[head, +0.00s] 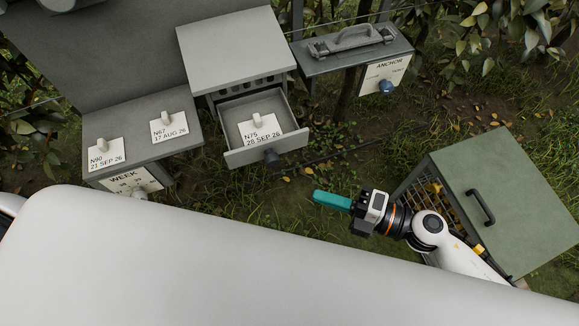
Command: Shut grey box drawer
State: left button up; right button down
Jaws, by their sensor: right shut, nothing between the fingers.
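The grey box (240,52) stands at the top middle, on the far side of my white body. Its drawer (285,143) is pulled out toward me, with a dark round knob (271,156) on its front. A card reading N75, 28 SEP 26 (262,133) with a pale peg lies inside the drawer. My right gripper (330,200) has teal fingers, shut and empty. It is apart from the drawer, below and right of the knob in the picture, pointing left. My left gripper is not in view.
A grey stand (150,142) with two dated cards is at the left. A dark case labelled ANCHOR (345,65) is at the top right. A green-lidded crate (520,185) stands right, close to my right arm. Grass lies between drawer and gripper.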

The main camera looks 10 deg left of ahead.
aim_at(267, 123)
jog(key=w+a, duration=0.1)
jog(key=a, duration=0.2)
jog(key=w+a+p, duration=0.1)
jog(key=w+a, duration=0.1)
jog(key=a, duration=0.1)
jog(key=w+a+p, duration=0.1)
jog(key=a, duration=0.2)
jog(key=shift+w+a+f, duration=0.1)
jog(key=shift+w+f, duration=0.05)
jog(key=shift+f, duration=0.25)
jog(key=shift+w, duration=0.15)
jog(key=w+a+b, duration=0.1)
jog(key=w+a, duration=0.1)
jog(key=w, duration=0.1)
jog(key=w+a+b, duration=0.1)
jog(key=w+a, duration=0.2)
jog(key=w, duration=0.1)
jog(key=w+a+b, duration=0.1)
jog(key=w+a, duration=0.1)
jog(key=w, duration=0.2)
jog(key=shift+a+f, duration=0.2)
jog(key=shift+a, duration=0.1)
jog(key=shift+w+r, duration=0.15)
jog(key=shift+r, duration=0.25)
jog(key=shift+d, duration=0.15)
